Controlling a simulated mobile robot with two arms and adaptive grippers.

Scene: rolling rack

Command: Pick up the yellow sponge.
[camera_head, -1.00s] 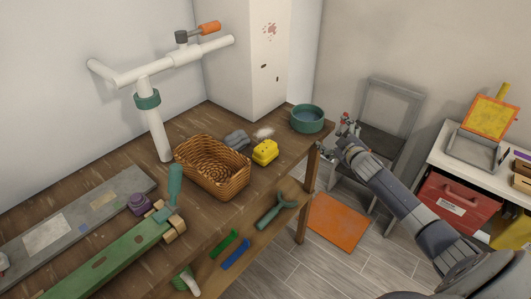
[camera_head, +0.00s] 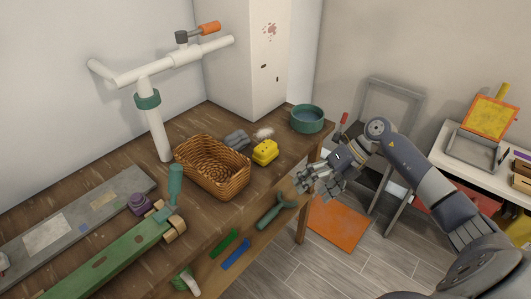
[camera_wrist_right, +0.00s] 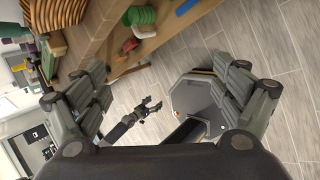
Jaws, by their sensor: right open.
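The yellow sponge (camera_head: 265,152) lies on the wooden workbench (camera_head: 225,214), just right of the wicker basket (camera_head: 212,167). My right gripper (camera_head: 310,180) is open and empty, in front of the bench's right end. It is apart from the sponge, to its lower right in the head view. Its spread fingers also show in the right wrist view (camera_wrist_right: 160,78), with nothing between them. I cannot make out the sponge for sure in that view. My left gripper (camera_wrist_right: 149,107) shows small in the right wrist view, its fingers apart, over the floor; the head view does not show it.
A grey object (camera_head: 236,139) sits beside the sponge, and a teal bowl (camera_head: 307,119) stands at the bench's back right corner. A lower shelf holds a green tool (camera_head: 271,211).

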